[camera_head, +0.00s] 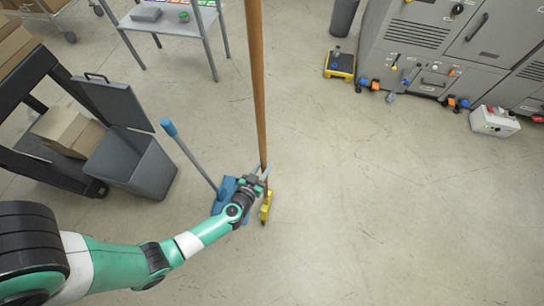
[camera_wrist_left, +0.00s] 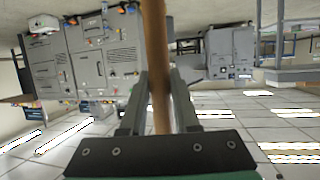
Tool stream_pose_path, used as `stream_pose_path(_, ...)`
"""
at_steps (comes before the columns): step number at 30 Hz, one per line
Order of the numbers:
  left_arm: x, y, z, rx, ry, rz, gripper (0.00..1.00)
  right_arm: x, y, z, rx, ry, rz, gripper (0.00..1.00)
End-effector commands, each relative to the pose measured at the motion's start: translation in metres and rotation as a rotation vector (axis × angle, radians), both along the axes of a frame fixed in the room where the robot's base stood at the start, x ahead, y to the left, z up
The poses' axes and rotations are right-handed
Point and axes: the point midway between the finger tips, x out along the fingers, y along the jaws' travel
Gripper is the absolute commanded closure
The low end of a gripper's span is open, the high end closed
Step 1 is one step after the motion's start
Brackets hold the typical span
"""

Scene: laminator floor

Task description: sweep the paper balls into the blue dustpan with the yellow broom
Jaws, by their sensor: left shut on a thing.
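The broom has a long brown handle (camera_head: 258,80) and a yellow head (camera_head: 266,207) low over or on the floor. My left gripper (camera_head: 264,176) is shut on the handle a little above the head. In the left wrist view the handle (camera_wrist_left: 156,50) runs between the two fingers (camera_wrist_left: 156,100). The blue dustpan (camera_head: 227,187) is just left of the broom head, partly hidden behind my left gripper and wrist. Its pole (camera_head: 191,155) leans up to the left. I cannot make out any paper balls. My right gripper is not in view.
A grey bin (camera_head: 128,160) with its lid up stands left of the dustpan, beside a dark cart with cardboard boxes (camera_head: 68,130). Grey machines (camera_head: 430,45) stand at the upper right, with small blue and orange items and a white box (camera_head: 494,121) nearby.

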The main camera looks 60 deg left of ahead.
Motion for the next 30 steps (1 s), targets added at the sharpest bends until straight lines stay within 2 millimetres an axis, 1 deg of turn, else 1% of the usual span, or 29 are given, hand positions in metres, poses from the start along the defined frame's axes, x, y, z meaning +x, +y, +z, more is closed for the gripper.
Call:
stream_pose_path(1,-0.004,0.005,0.0,0.001,-0.001,0.003,1.0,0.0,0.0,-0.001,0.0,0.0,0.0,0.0)
stream_pose_path(15,-0.035,0.039,0.001,0.001,-0.003,0.004,1.0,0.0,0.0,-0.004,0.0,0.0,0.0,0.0)
stream_pose_path(24,-0.054,0.061,0.002,0.002,-0.003,0.004,1.0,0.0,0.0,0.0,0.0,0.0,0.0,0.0)
stream_pose_path(30,-0.068,0.077,0.005,0.002,-0.002,0.005,1.0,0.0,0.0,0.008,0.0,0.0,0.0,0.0)
